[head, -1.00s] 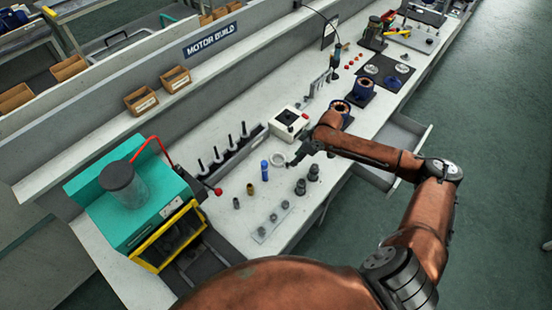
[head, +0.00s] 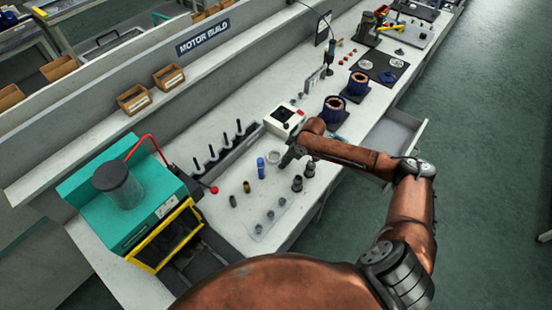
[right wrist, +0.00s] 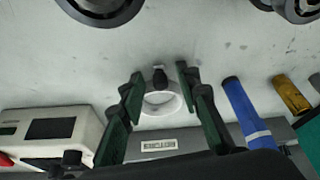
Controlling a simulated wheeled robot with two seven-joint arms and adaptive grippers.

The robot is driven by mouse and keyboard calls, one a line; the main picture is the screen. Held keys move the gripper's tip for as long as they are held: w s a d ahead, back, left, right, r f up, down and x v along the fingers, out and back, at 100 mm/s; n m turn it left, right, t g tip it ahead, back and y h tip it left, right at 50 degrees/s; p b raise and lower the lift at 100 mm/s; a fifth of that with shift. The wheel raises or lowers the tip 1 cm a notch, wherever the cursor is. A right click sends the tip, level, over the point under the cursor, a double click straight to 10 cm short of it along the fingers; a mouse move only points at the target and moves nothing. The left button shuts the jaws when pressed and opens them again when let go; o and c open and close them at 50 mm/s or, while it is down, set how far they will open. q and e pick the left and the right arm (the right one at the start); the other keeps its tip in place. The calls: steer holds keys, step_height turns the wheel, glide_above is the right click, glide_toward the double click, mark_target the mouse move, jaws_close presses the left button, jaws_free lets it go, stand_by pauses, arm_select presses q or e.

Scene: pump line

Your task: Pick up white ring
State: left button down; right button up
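The white ring (head: 273,157) lies on the light workbench, between a blue cylinder and a white box. It also shows in the right wrist view (right wrist: 161,101), framed between the green-padded fingers of my right gripper (right wrist: 163,106). The fingers are apart, one to each side of the ring in the picture, and I see no contact. A small dark knob overlaps the ring's far edge. In the head view my right gripper (head: 288,159) points down just right of the ring. My left gripper is not in view.
The white box (head: 284,120) is behind. Dark stepped parts (head: 303,178) stand near my right gripper. A teal machine (head: 125,195) is at left.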

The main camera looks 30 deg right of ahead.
steer(key=c, duration=0.5)
jaws_close()
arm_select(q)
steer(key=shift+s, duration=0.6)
arm_select(e)
steer(key=shift+r, duration=0.45)
step_height(320, 180, up, 2)
steer(key=shift+r, duration=0.2)
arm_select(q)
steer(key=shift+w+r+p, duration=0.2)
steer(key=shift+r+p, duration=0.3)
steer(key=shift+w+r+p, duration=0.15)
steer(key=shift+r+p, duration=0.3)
arm_select(e)
steer(key=s+a+r, duration=0.2)
steer(key=s+r, duration=0.7)
steer(key=s, duration=0.4)
steer(key=shift+s+a+r, duration=0.35)
steer(key=shift+s+a, duration=0.05)
